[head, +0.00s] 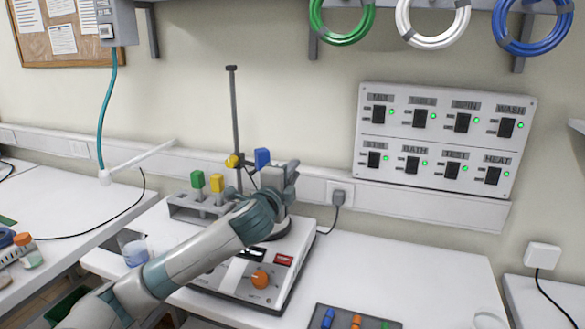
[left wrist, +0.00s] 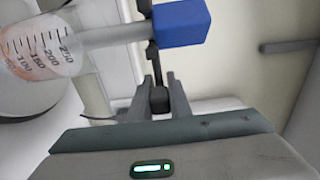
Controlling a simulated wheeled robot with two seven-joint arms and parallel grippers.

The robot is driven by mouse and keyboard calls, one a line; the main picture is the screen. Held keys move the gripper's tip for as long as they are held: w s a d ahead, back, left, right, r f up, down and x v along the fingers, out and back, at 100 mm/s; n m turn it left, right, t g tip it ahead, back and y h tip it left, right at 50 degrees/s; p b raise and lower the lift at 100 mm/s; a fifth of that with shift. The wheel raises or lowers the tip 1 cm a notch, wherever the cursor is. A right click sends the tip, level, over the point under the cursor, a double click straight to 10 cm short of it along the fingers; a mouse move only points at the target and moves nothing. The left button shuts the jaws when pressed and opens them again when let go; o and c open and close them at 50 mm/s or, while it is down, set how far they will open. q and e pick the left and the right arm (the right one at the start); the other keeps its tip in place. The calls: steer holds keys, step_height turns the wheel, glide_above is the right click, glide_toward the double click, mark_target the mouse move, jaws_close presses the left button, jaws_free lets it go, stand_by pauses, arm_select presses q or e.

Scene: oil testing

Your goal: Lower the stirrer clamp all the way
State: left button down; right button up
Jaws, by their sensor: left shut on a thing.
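The stirrer stand has a thin dark upright rod (head: 234,110) rising behind the white stirrer base (head: 297,245). The clamp on the rod shows a yellow knob (head: 233,161) and a blue block (head: 262,157); the blue block (left wrist: 181,22) is also at the top of the left wrist view, at the end of a grey bar. My left gripper (left wrist: 159,92) is shut on a small dark part (left wrist: 159,100) just below the blue block. In the head view my left gripper (head: 290,172) is beside the clamp, and my wrist hides part of the stand and base.
A graduated beaker (left wrist: 40,52) is at the left of the left wrist view. A grey rack (head: 185,210) with green and yellow caps stands left of the stirrer. A small beaker (head: 135,253) is farther left. The bench to the right (head: 420,270) is mostly clear.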

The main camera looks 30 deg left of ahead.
arm_select(q)
steer(key=shift+f, duration=0.4)
steer(key=c, duration=1.6)
jaws_free()
steer(key=shift+c, duration=0.2)
steer(key=shift+s+r, duration=0.1)
